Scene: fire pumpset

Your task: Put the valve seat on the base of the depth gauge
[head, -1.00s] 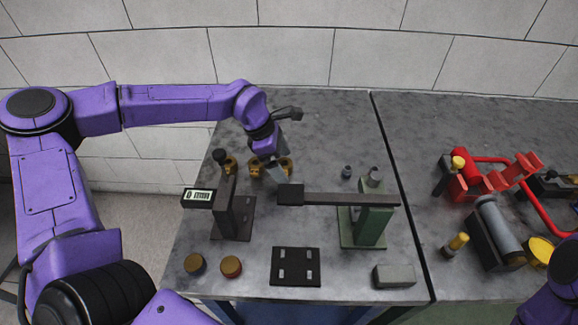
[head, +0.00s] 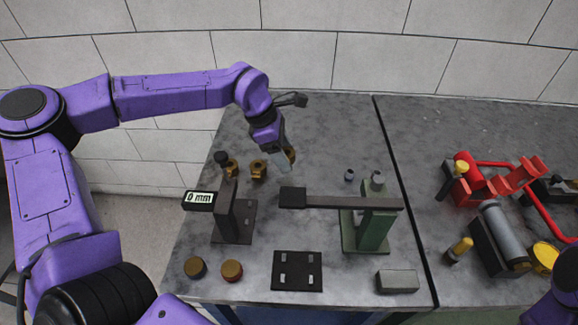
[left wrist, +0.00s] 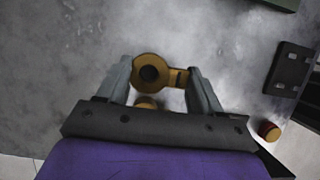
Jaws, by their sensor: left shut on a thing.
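A brass valve seat (left wrist: 149,73) with a round bore shows between the fingers of my left gripper (left wrist: 164,78) in the left wrist view. In the head view my left gripper (head: 287,160) is shut on this valve seat (head: 291,155), which the fingers partly hide. Two similar brass pieces (head: 258,170) (head: 231,168) stand to its left. The depth gauge (head: 228,205) has a dark upright and a display reading 0 mm. Its dark flat base (head: 246,222) lies on the table, left of and nearer than my left gripper. My right gripper is out of view.
A green stand (head: 372,230) with a long dark bar (head: 340,201) stands right of the gauge. A black plate (head: 298,271), two round caps (head: 232,271) and a grey block (head: 397,281) lie in front. Red parts (head: 470,180) stand on the right table.

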